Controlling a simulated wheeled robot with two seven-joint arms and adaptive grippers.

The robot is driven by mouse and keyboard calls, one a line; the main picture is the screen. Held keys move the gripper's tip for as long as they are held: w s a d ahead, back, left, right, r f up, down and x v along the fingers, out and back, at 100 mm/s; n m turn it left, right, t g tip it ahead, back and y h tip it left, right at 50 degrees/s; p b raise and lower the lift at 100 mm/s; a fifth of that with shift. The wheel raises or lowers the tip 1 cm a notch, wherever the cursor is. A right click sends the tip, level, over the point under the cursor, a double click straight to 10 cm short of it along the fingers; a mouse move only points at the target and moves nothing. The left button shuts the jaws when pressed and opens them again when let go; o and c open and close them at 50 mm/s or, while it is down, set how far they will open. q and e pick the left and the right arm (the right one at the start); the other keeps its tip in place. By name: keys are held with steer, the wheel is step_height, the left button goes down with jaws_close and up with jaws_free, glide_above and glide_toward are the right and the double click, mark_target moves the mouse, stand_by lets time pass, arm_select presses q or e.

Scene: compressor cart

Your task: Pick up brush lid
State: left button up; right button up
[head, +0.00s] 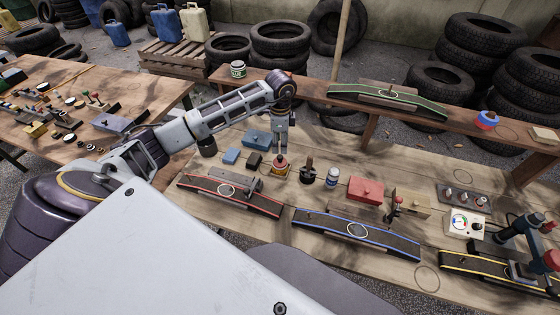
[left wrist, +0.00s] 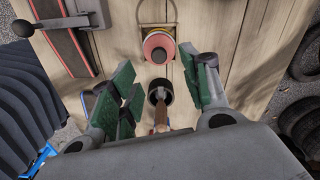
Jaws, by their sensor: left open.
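The likely brush lid is a dark round piece with an upright brown handle (head: 308,170), standing on the wooden bench among small parts. In the left wrist view it shows as a black round piece (left wrist: 159,92) with the handle rising toward the camera. My left gripper (head: 280,150) hangs above the bench, just left of it in the head view. In the left wrist view the green-padded fingers of my left gripper (left wrist: 162,92) are spread apart, with the lid seen between them and nothing gripped. My right gripper is not in view.
A red-topped jar (head: 280,168) stands close to the left of the brush lid, and a small white-and-blue bottle (head: 332,177) to its right. A red-edged ramp (head: 228,194) and a blue-edged ramp (head: 357,233) lie in front. A red box (head: 365,189) sits farther right.

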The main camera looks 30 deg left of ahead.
mark_target(280, 156)
arm_select(q)
steer(key=shift+f, duration=1.5)
steer(key=shift+f, duration=0.15)
steer(key=shift+f+p, duration=0.65)
steer(key=shift+f, duration=1.8)
jaws_close()
